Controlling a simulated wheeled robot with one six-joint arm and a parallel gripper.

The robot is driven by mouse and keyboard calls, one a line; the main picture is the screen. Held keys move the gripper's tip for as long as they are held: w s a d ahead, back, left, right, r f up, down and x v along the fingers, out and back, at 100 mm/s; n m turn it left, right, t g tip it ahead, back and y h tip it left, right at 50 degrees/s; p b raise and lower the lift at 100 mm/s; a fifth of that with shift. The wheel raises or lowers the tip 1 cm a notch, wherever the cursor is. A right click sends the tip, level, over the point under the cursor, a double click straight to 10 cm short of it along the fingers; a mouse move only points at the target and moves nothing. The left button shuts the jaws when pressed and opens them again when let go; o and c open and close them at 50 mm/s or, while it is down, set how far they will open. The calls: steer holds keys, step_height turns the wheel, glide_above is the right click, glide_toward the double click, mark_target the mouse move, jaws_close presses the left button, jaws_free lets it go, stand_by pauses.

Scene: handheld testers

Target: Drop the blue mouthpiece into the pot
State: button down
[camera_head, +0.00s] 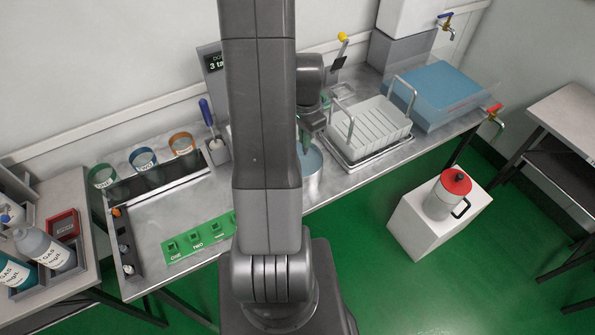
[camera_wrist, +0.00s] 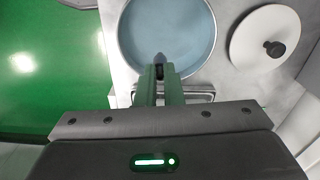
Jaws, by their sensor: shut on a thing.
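My gripper (camera_wrist: 160,72) is shut on a small dark blue-grey piece, the mouthpiece (camera_wrist: 160,59), whose tip shows between the green fingers in the wrist view. The round metal pot (camera_wrist: 213,50) has pale blue contents or a pale blue inside. The gripper and the mouthpiece appear over the pot's near part; their height above it is hard to tell. In the head view the pot (camera_head: 314,180) stands on the metal bench, partly hidden by my arm. My gripper (camera_head: 304,140) points down at it there, and the mouthpiece cannot be made out.
A white round lid (camera_wrist: 262,25) with a black knob lies right of the pot in the wrist view. A white slotted rack (camera_head: 375,128) and a blue-filled clear basin (camera_head: 432,92) stand farther right on the bench. A green numbered strip (camera_head: 195,240) lies left of my arm.

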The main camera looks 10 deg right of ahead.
steer(key=shift+f+b, duration=1.1)
steer(key=shift+f, duration=0.85)
steer(key=c, duration=1.5)
jaws_free()
steer(key=shift+r, duration=0.15)
step_height(320, 180, up, 14)
steer(key=shift+f, duration=0.2)
